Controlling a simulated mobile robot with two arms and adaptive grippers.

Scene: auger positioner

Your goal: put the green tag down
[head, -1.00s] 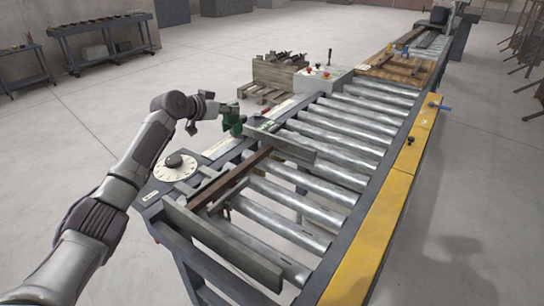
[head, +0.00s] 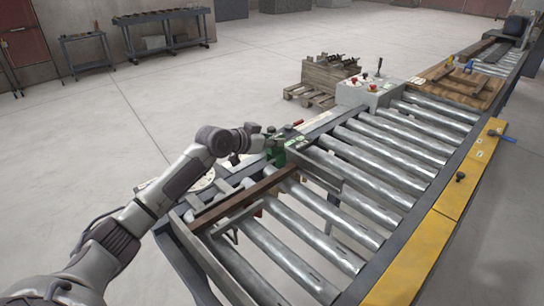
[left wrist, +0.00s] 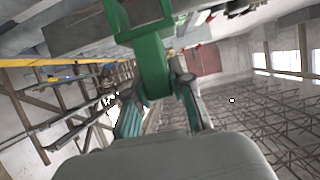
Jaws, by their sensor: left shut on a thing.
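The green tag (left wrist: 152,65) shows large in the left wrist view, as a solid green piece between my finger pads. My left gripper (left wrist: 160,112) is shut on it. In the head view my left gripper (head: 264,140) is at the near left rail of the roller conveyor (head: 350,190). Green (head: 276,156) shows just below and beside it there, partly hidden by the fingers. Whether the green piece touches the rail or is fixed to it, I cannot tell. My right gripper is not in view.
A brown bar (head: 240,198) lies across the rollers close by, with metal plates beside it. A dial (head: 203,181) is partly behind my left arm. A control box (head: 368,92) stands farther along the rail, by a wooden crate (head: 328,76).

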